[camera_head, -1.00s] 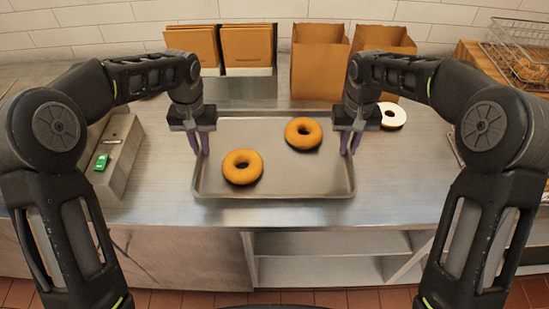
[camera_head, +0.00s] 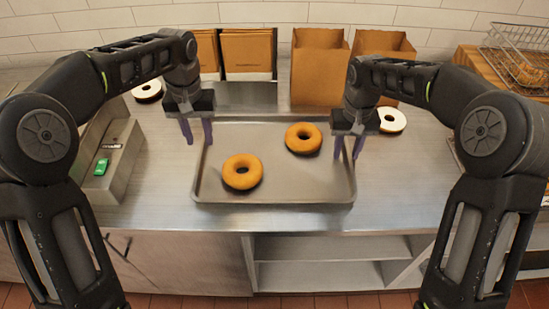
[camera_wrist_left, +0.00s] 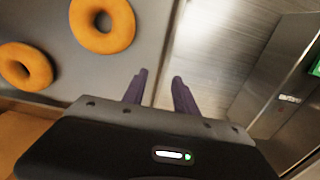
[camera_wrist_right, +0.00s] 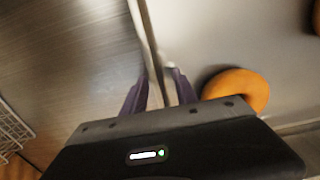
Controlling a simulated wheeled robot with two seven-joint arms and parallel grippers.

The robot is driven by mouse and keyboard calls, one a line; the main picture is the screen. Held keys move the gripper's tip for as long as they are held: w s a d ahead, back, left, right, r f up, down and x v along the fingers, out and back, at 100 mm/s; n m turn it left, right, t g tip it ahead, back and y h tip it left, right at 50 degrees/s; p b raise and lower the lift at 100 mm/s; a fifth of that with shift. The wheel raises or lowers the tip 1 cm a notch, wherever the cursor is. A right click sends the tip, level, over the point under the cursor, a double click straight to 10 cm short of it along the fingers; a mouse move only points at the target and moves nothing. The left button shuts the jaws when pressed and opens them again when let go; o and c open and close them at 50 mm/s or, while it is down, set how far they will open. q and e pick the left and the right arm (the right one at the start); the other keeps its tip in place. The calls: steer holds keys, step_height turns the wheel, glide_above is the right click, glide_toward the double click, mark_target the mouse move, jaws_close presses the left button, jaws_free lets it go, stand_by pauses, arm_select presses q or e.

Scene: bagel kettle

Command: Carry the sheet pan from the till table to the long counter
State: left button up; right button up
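The sheet pan (camera_head: 275,196) rests flat on a metal counter (camera_head: 400,185), with two orange-brown bagels, one left of centre (camera_head: 242,183) and one at the back right (camera_head: 303,151). My left gripper (camera_head: 198,138) is open at the pan's left rim; the rim also runs between its fingers in the left wrist view (camera_wrist_left: 160,85). My right gripper (camera_head: 347,150) is open at the pan's right rim, with a finger on either side of it in the right wrist view (camera_wrist_right: 160,88). Neither gripper is closed on the pan.
Paper bags stand behind the pan, open ones (camera_head: 318,75) at right and flatter ones (camera_head: 246,50) at left. White-topped rings lie at the back left (camera_head: 147,90) and right (camera_head: 391,120). A grey box (camera_head: 112,165) stands left, a wire basket (camera_head: 522,60) right.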

arm_select(q)
step_height(320, 180, up, 6)
steer(key=shift+r, duration=0.2)
arm_select(e)
steer(key=shift+r, duration=0.1)
step_height(320, 180, up, 12)
stand_by(0.7)
stand_by(0.4)
